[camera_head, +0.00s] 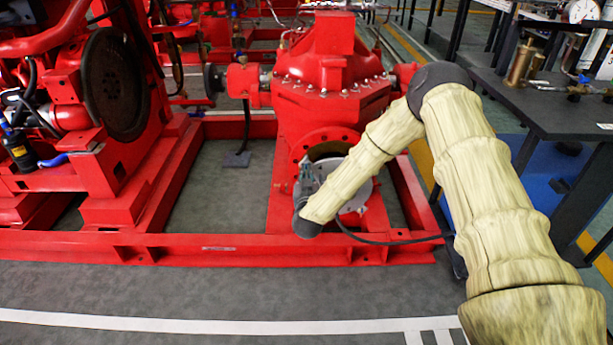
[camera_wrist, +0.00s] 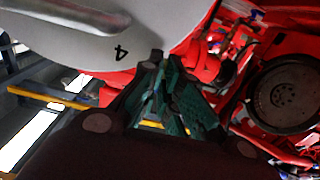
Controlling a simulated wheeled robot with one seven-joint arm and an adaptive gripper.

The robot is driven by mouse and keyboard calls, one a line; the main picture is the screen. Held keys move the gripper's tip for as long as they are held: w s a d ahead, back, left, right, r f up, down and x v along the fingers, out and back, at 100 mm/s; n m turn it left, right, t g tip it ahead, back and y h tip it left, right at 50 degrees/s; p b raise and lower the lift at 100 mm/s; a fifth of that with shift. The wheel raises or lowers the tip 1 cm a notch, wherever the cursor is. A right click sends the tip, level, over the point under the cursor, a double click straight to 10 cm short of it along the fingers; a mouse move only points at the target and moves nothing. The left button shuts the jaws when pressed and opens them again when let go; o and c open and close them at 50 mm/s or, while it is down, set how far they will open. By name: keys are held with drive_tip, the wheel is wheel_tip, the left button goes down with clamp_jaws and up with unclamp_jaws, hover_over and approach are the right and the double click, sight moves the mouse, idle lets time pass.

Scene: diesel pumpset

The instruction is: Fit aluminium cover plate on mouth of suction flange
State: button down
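The grey aluminium cover plate (camera_head: 361,195) is in front of the red pump's suction flange (camera_head: 322,137), low and partly hidden behind my forearm. The dark mouth shows above the plate, so the plate does not cover all of it. In the wrist view the plate (camera_wrist: 110,40) fills the upper left, with a number 4 and a raised handle on its face. My gripper (camera_wrist: 164,62) has its fingertips close together at the plate's edge and looks shut on it. In the head view my gripper (camera_head: 309,180) is largely hidden by the wrist. The contact between plate and flange cannot be seen.
A red base frame (camera_head: 230,248) runs below and around the pump (camera_head: 325,75). A red engine with a dark round disc (camera_head: 113,85) stands at left. A dark workbench (camera_head: 545,105) with fittings stands at right. The floor in front is clear.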

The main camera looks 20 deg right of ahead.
sight(306, 162)
drive_tip(key=shift+r+b+x, duration=0.1)
drive_tip(key=shift+b+x, duration=0.1)
drive_tip(key=shift+x, duration=1.05)
drive_tip(key=shift+r+b+x, duration=0.15)
drive_tip(key=shift+x, duration=1.1)
drive_tip(key=shift+r+p, duration=0.15)
drive_tip(key=shift+p, duration=0.3)
drive_tip(key=shift+b+x, duration=0.7)
drive_tip(key=shift+x, duration=2.1)
idle(2.2)
